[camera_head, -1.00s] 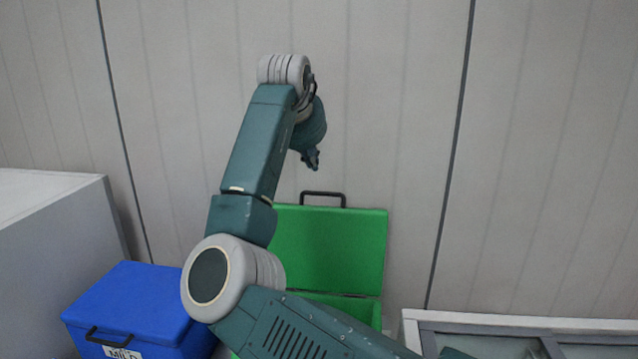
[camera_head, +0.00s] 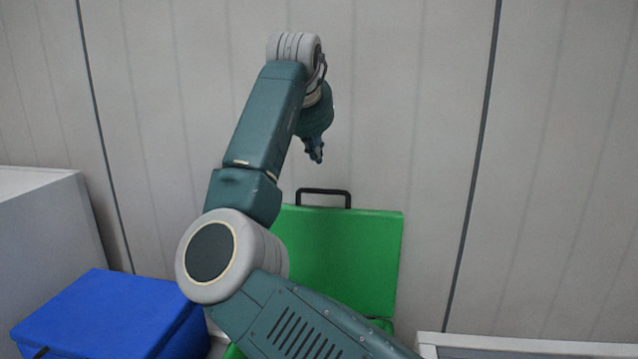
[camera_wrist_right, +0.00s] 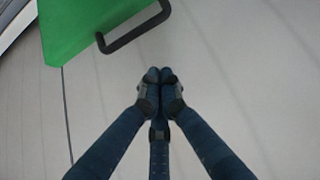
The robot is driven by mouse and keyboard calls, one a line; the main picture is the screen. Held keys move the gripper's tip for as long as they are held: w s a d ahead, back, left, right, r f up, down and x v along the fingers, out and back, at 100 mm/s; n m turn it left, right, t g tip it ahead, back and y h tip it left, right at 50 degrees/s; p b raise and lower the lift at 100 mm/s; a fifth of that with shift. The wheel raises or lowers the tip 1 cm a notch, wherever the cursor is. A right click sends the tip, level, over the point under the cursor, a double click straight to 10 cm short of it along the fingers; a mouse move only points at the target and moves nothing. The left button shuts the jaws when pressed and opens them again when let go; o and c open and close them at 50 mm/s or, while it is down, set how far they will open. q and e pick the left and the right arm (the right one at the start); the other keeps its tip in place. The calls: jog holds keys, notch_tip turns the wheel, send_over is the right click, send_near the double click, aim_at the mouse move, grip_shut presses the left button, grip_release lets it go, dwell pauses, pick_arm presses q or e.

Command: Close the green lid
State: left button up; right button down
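The green lid (camera_head: 345,255) stands open and upright in front of the back wall, with a black handle (camera_head: 324,191) on its top edge. My right gripper (camera_head: 317,155) hangs above the lid, close over the handle in the picture and apart from it. In the right wrist view the fingertips of my right gripper (camera_wrist_right: 160,76) meet with nothing between them. The lid's corner (camera_wrist_right: 80,25) and handle (camera_wrist_right: 138,30) show there at the upper left, beyond the fingers. My arm hides the lid's left part and most of the green box. My left gripper is not in view.
A blue box (camera_head: 105,315) with a shut lid stands at the lower left, beside a grey cabinet (camera_head: 50,225). A pale-framed unit (camera_head: 520,345) is at the lower right. The grey panelled wall (camera_head: 410,100) closes off the back.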

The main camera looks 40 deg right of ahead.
jog(key=p+x, duration=0.5)
jog(key=x, duration=0.4)
jog(key=s+a, duration=0.2)
jog(key=a, duration=0.1)
jog(key=shift+s+a+f+p, duration=0.1)
jog(key=shift+s+f+p, duration=0.05)
jog(key=shift+s+p, duration=0.15)
jog(key=shift+w+d+f, duration=0.2)
jog(key=shift+d+f, duration=0.05)
jog(key=shift+d, duration=0.05)
